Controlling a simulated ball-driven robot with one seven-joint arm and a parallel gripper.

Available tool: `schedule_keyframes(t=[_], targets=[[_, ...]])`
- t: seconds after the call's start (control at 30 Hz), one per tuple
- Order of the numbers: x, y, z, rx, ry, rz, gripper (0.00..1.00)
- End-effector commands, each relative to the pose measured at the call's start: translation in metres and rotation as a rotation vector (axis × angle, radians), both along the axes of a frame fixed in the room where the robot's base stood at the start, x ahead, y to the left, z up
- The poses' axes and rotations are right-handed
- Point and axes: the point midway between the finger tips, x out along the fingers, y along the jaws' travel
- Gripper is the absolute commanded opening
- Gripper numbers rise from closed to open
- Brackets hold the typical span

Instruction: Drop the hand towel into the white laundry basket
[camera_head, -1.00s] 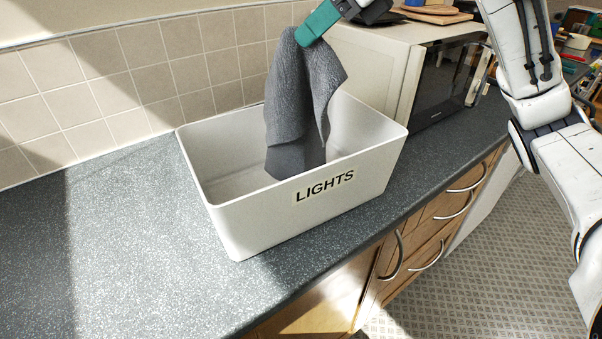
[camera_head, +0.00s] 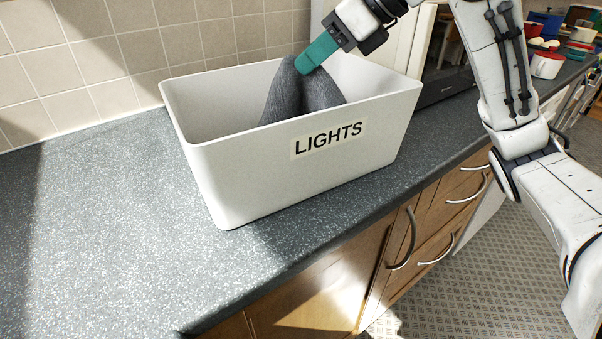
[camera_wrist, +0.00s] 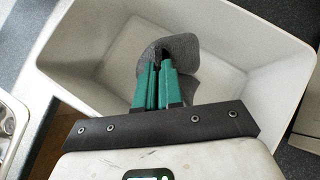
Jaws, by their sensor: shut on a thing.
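The white laundry basket (camera_head: 290,175) stands on the counter with a "LIGHTS" label on its front wall. The grey hand towel (camera_head: 300,95) hangs from my gripper (camera_head: 304,66) and is mostly inside the basket, its lower part hidden by the front wall. My gripper, with green fingers, is shut on the top of the towel at about rim height. In the wrist view the green fingers (camera_wrist: 160,65) pinch the towel (camera_wrist: 182,50) over the open basket (camera_wrist: 110,40), and the basket's pale floor shows around it.
The speckled dark counter (camera_head: 95,230) is clear to the left of the basket. A tiled wall (camera_head: 120,50) runs behind it. A microwave (camera_head: 445,65) stands to the right. Wooden drawers (camera_head: 420,225) with metal handles lie below the counter edge.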

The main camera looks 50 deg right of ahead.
Motion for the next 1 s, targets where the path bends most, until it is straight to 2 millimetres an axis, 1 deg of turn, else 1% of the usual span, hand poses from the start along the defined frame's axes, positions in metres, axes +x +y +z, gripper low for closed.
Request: schedule_keyframes(t=[0.03, 0.1, 0.4, 0.43, 0.7, 0.73, 0.9, 1.0], targets=[[0.0001, 0.0002, -0.0115, 0.000, -0.001, 0.000, 0.00], [0.0002, 0.0002, -0.0160, 0.000, -0.001, 0.000, 0.00], [0.0001, 0.0000, -0.0167, 0.000, -0.001, -0.001, 0.00], [0.0001, 0.0000, -0.0167, 0.000, -0.001, -0.001, 0.09], [0.0000, 0.0000, -0.0168, 0.000, 0.000, 0.000, 0.34], [0.0001, 0.0000, -0.0167, 0.000, 0.000, 0.000, 0.36], [0.0000, 0.0000, -0.0168, 0.000, 0.000, 0.000, 0.37], [0.0000, 0.0000, -0.0168, 0.000, 0.000, 0.000, 0.47]])
